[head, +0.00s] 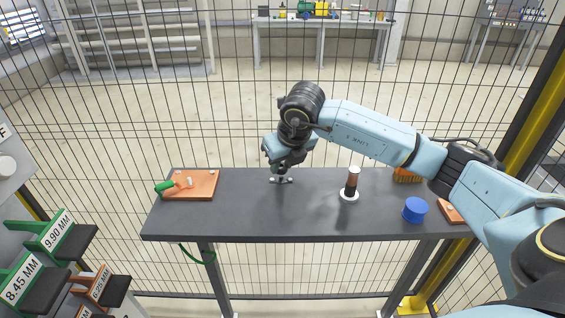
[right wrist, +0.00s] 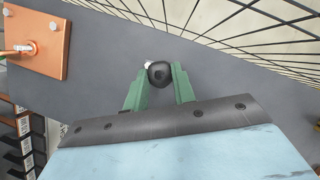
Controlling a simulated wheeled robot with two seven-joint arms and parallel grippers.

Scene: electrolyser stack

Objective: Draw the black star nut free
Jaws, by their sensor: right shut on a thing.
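My right gripper (head: 281,177) is low over the middle of the dark table. In the right wrist view its green fingers (right wrist: 160,80) are shut on a round black knob-like part, which I take for the black star nut (right wrist: 159,75). A small pale bit shows at the nut's upper left edge. In the head view the nut is mostly hidden by the gripper, with small grey metal parts showing around the fingertips. I cannot tell whether the nut is still on a stud or touches the table. My left gripper is not in view.
An orange plate (head: 205,179) with a green-handled part (head: 166,186) lies at the table's left. Wire fencing runs behind; bare table (head: 250,215) lies in front.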

